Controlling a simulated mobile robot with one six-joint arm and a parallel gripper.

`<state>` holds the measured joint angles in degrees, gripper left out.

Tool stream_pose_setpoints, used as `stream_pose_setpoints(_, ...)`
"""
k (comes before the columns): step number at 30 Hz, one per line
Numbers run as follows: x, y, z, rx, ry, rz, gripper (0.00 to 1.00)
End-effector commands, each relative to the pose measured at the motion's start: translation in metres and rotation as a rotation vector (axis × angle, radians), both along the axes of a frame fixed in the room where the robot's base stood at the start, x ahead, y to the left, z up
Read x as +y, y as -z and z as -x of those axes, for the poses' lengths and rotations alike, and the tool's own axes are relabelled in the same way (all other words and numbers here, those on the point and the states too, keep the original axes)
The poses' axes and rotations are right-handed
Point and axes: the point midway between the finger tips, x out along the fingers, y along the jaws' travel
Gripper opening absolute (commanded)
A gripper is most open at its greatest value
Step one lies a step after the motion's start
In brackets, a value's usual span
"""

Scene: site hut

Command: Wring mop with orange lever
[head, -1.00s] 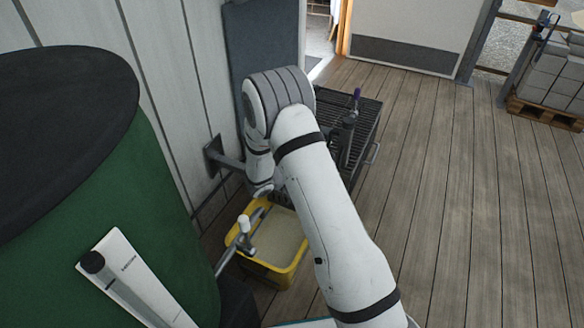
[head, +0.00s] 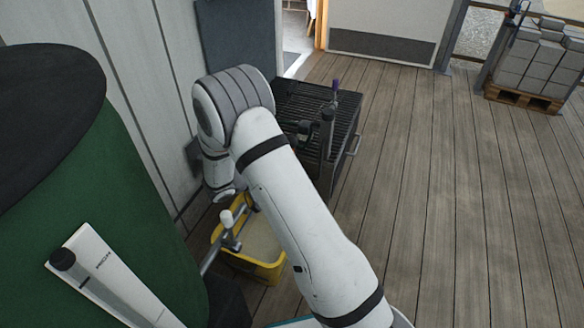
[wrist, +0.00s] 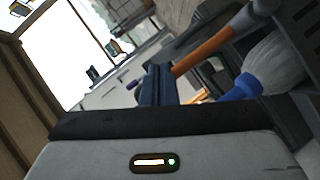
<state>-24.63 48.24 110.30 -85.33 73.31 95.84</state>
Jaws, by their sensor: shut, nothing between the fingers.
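My gripper (wrist: 157,68) shows in the wrist view as dark fingers closed together, with nothing held between them. An orange bar (wrist: 205,48), which looks like the lever, slants up right from just beside the fingertips. I cannot tell whether they touch. A mop head with pale strands (wrist: 278,62) and a blue collar (wrist: 240,88) lies to the right of the fingers. In the head view, a yellow bucket (head: 268,270) stands on the floor below my arm. My forearm hides part of it. The gripper, lever and mop head are not clearly visible in the head view.
A dark slatted unit (head: 345,105) stands beyond my arm, with a dark upright post (head: 326,130). A green drum (head: 110,190) with a black top is close on the left. A white-knobbed fitting (head: 228,220) stands over the bucket. Wooden floor (head: 450,200) is open on the right.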

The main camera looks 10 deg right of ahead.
Motion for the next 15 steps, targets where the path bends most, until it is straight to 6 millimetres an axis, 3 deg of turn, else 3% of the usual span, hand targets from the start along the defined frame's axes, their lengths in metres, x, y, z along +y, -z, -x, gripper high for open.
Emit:
stream_pose_setpoints(6,0.027,-0.008,0.005,-0.005,-0.01,0.001,0.0)
stream_pose_setpoints(15,0.03,-0.01,0.005,-0.006,-0.006,0.001,0.0)
